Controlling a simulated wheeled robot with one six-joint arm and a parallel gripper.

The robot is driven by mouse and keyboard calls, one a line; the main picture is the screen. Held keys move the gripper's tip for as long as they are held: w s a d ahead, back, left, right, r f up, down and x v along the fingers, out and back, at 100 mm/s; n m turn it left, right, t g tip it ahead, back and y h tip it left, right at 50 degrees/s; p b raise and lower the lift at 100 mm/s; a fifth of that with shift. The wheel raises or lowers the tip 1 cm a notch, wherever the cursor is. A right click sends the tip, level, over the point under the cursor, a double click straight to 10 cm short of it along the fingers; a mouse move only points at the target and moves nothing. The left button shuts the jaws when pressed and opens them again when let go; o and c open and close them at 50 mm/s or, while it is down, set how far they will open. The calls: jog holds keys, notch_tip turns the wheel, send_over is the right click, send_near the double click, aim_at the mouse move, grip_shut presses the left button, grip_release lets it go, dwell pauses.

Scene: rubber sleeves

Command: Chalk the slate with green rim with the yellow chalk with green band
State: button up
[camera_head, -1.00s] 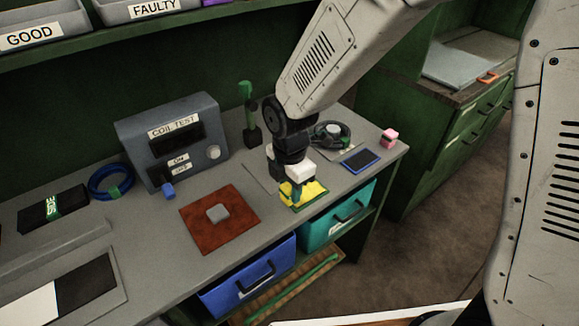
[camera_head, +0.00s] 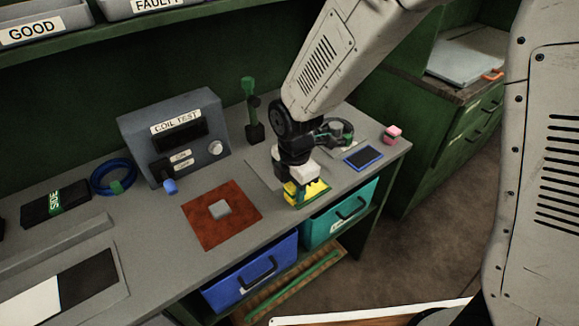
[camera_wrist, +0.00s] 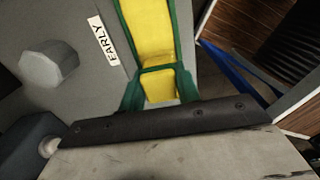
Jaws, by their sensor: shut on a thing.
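The slate with green rim (camera_head: 318,188) lies flat near the front edge of the bench; the part of its face that shows is yellow. My gripper (camera_head: 298,199) points down over its left part and hides much of it. The green fingers are shut. In the wrist view a yellow piece (camera_wrist: 160,88) shows between them, with a green band across it, which fits the yellow chalk with green band. Whether the chalk tip touches the slate is hidden.
A slate with blue rim (camera_head: 363,157) and a pink block (camera_head: 392,134) lie to the right. A brown mat (camera_head: 236,232) with a grey block (camera_head: 219,209) is to the left. The coil tester (camera_head: 172,136) stands behind. Blue (camera_head: 245,283) and teal (camera_head: 341,215) drawers are below.

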jog(key=shift+s+a+r, duration=0.15)
jog(key=shift+a, duration=0.2)
jog(key=shift+r, duration=3.95)
